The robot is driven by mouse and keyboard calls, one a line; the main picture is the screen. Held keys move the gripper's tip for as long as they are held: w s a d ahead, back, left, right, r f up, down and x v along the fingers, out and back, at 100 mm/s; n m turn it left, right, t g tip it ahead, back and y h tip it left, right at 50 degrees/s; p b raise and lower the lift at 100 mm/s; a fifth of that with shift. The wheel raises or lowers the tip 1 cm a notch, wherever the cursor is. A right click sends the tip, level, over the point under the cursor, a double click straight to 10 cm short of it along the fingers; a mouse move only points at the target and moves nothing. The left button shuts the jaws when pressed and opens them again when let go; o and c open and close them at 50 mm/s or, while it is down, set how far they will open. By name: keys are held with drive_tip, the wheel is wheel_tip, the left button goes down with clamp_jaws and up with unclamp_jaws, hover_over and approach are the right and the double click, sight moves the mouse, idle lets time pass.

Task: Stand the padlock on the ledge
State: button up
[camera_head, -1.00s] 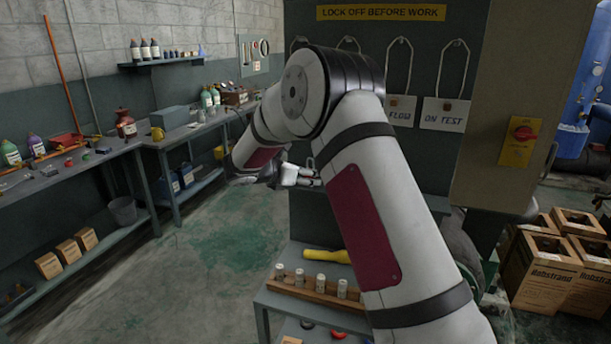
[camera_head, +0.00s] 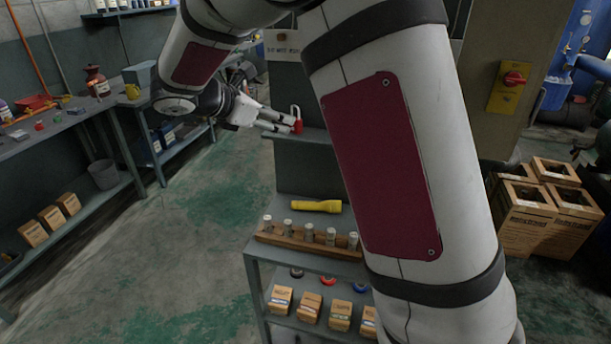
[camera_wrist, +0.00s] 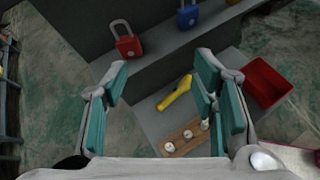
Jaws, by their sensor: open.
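A red padlock (camera_head: 297,122) with a pale shackle stands upright at the left end of the grey ledge (camera_head: 315,134). In the wrist view the red padlock (camera_wrist: 129,46) is beyond my fingertips, shackle upward, on the ledge (camera_wrist: 165,52). A blue padlock (camera_wrist: 188,17) is on the ledge farther right in that view. My gripper (camera_head: 284,121) points toward the red padlock and overlaps it closely in the head view. In the wrist view my gripper (camera_wrist: 160,72) is open, with nothing between its fingers. My arm hides much of the ledge's right side in the head view.
Below the ledge, a cart holds a yellow flashlight (camera_head: 316,206) and a wooden rack (camera_head: 310,243) of small cylinders. Small boxes (camera_head: 310,307) are on its lower shelf. A red bin (camera_wrist: 268,82) shows in the wrist view. Open floor lies left of the cart.

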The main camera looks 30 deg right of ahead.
drive_tip(key=s+r+m+g+y, duration=0.1)
drive_tip(key=s+r+m+y, duration=0.15)
drive_tip(key=s+m, duration=0.45)
drive_tip(key=s+r+m+y, duration=0.1)
drive_tip(key=s+m+y, duration=0.15)
drive_tip(key=s, duration=0.95)
drive_tip(key=s+a+f+m+t+y, duration=0.1)
drive_tip(key=s+a+m+y, duration=0.2)
drive_tip(key=s, duration=0.4)
drive_tip(key=s+a+m+t+y, duration=0.1)
drive_tip(key=s+a+m+y, duration=0.2)
drive_tip(key=s+a+m, duration=0.2)
drive_tip(key=shift+s+f+m+t+y, duration=0.3)
drive_tip(key=shift+s+f+m, duration=0.05)
drive_tip(key=shift+s+m, duration=0.7)
